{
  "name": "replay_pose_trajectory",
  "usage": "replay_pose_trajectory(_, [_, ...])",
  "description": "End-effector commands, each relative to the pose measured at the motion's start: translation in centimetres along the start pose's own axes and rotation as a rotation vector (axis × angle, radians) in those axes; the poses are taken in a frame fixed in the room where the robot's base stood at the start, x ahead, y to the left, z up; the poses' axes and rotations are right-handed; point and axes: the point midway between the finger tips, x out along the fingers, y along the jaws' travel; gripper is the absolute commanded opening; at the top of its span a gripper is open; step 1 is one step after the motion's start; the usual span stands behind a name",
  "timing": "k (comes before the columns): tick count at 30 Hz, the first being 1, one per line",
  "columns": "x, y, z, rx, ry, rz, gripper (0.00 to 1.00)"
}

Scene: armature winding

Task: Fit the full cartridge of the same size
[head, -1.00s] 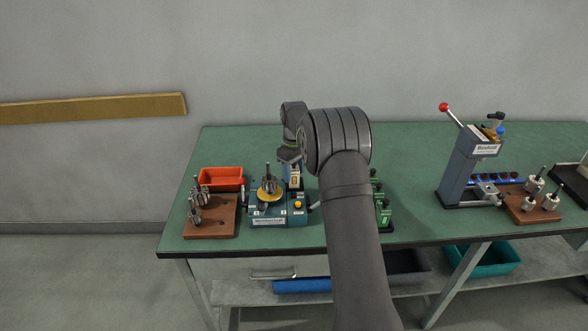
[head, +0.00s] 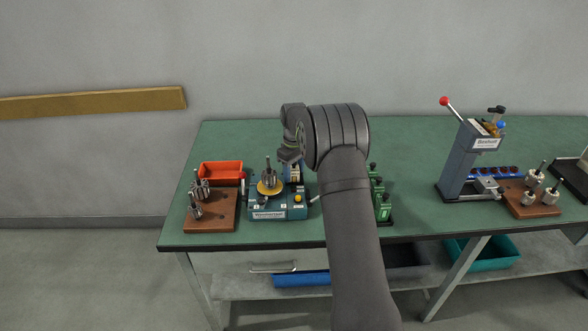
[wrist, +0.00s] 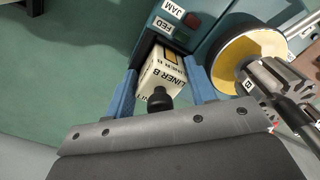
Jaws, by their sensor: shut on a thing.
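My gripper (wrist: 163,85) has its blue fingers shut on a cream cartridge (wrist: 156,92) lettered LINER B with a black knob. The cartridge's far end is at the mouth of a bay in the teal winding machine (wrist: 192,60); how deep it sits I cannot tell. In the head view my gripper (head: 290,155) is at the back right of the winding machine (head: 268,203), partly hidden by my arm. An armature (wrist: 268,82) stands on the machine's yellow disc (wrist: 228,68), marked B. Labels JAM and FED show beside the bay.
Green cartridges (head: 382,200) stand right of my arm, partly hidden. A brown block (head: 222,220) with armatures and an orange bin (head: 221,172) are at left. A press (head: 462,160) with a red-knobbed lever stands at right.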

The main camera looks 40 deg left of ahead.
Motion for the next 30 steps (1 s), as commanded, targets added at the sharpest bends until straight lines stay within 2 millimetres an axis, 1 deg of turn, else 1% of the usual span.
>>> replay_pose_trajectory(10, [-0.03,0.01,-0.01,0.000,0.001,0.001,0.25])
replay_pose_trajectory(11, [-0.03,0.01,-0.01,0.000,0.001,0.001,0.53])
replay_pose_trajectory(12, [-0.03,0.01,-0.01,0.000,0.001,0.001,0.60])
replay_pose_trajectory(14, [-0.03,0.01,-0.01,0.000,0.001,0.001,0.72])
replay_pose_trajectory(15, [-0.03,0.01,-0.01,0.000,0.001,0.000,0.76])
replay_pose_trajectory(30, [0.01,0.00,0.00,0.000,0.000,0.000,0.76])
